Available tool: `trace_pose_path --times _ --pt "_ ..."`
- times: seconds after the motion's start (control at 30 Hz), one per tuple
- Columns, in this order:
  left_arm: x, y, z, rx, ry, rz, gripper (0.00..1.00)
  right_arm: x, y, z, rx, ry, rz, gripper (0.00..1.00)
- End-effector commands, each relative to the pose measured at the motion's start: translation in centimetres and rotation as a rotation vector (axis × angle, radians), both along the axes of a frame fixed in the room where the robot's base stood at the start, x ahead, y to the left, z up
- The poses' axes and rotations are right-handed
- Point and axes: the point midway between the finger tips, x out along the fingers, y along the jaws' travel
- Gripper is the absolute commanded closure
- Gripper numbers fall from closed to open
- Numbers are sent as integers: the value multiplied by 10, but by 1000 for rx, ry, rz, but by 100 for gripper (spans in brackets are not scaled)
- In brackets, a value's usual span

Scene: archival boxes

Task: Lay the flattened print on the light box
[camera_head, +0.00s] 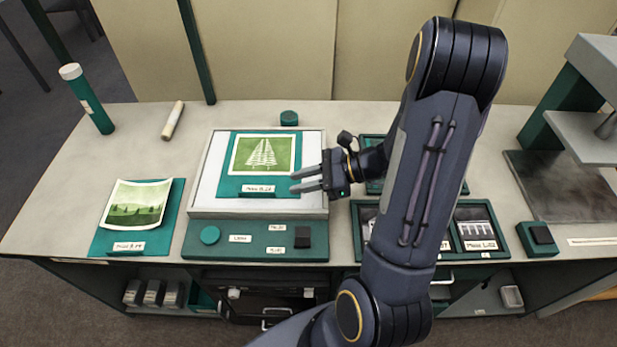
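A flat green print (264,155) with a pale tree-like figure lies on a teal labelled board (230,187) on the white surface of the light box (208,167). A second green print (136,206), showing a landscape, has curled edges and lies on a teal labelled board (163,236) left of the light box. My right gripper (292,182) is over the light box's right side, beside the flat print's lower right corner. My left gripper is out of view.
A teal tube (87,99) and a pale roll (173,120) are at the back left, with a small round teal item (289,118) behind the light box. A teal tray (509,241), partly hidden by my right arm, and a press (577,140) are to the right.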

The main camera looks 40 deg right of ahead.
Motion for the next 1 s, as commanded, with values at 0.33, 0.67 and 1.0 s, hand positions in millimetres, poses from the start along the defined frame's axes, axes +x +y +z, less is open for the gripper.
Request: trace_pose_path --times 0.33,0.67,1.0 --pt "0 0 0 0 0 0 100 -24 20 37 -113 -121 183 75" --pt "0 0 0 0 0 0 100 -109 90 87 -769 -656 872 75" --pt "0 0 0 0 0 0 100 -140 82 95 -1420 -1014 1261 75"
